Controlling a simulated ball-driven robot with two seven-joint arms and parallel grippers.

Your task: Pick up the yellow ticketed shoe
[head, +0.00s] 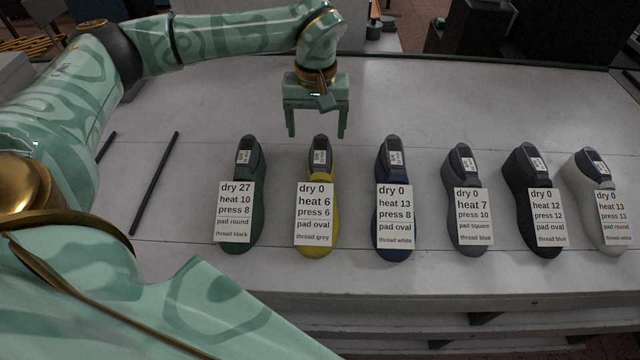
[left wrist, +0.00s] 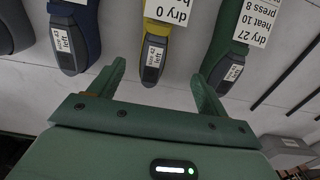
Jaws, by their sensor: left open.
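The yellow shoe last (head: 320,245) stands in the row on the table, second from the left. A white ticket (head: 315,213) on it reads dry 0, heat 6, press 6, pad oval, thread grey. Its dark top end has a small label. My left gripper (head: 317,130) is open and empty, just behind that end in the head view. In the left wrist view the dark end of the yellow last (left wrist: 153,55) lies ahead of and between the two open fingers (left wrist: 160,82). My right gripper is not seen.
A green last (head: 259,215) stands to the left and a blue last (head: 393,252) to the right, both close by. Grey, black and white lasts stand further right. Two black rods lie at the left. The table (head: 430,110) behind the row is clear.

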